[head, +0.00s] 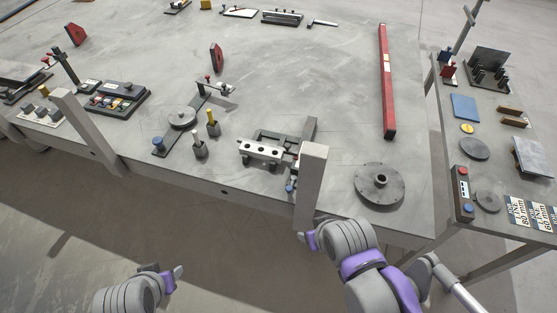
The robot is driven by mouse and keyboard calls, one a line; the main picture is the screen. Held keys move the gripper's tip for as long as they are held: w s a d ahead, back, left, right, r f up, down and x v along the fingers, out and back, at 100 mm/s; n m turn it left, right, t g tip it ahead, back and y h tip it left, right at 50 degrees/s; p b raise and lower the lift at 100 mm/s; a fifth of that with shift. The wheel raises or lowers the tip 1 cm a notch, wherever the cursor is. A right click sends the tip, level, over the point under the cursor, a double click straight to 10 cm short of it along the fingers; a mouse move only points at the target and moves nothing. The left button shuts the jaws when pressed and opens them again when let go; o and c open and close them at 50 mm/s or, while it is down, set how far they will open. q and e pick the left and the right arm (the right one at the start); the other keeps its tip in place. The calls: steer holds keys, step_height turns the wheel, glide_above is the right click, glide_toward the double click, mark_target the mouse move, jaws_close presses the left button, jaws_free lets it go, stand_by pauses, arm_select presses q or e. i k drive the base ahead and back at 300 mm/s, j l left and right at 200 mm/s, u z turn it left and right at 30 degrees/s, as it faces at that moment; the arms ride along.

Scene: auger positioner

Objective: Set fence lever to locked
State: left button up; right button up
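A dark fixture (268,137) with a pale block with holes (260,150) stands near the front edge of the large grey table. A small part with blue and red ends (291,187) sits at its right, partly hidden by a grey upright post. It may be the fence lever, but its setting is too small to tell. My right gripper (309,239) is below and in front of the table edge, apart from the fixture. My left gripper (177,273) is lower left, away from the table. Neither gripper's finger gap can be made out.
The grey post (311,185) rises at the front edge beside the fixture. A round flanged disc (381,184) lies to its right, and a long red bar (386,85) behind. Two small yellow- and white-topped pieces (206,135) stand left. The table's middle is clear.

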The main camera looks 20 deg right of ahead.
mark_target(294, 179)
steer(key=i+j+z, duration=0.1)
steer(key=j+z, duration=0.25)
steer(key=j, duration=0.25)
steer(key=j+z, duration=0.35)
steer(key=j, duration=0.3)
steer(key=i+l, duration=0.35)
steer(key=i+j, duration=0.05)
steer(key=i, duration=0.05)
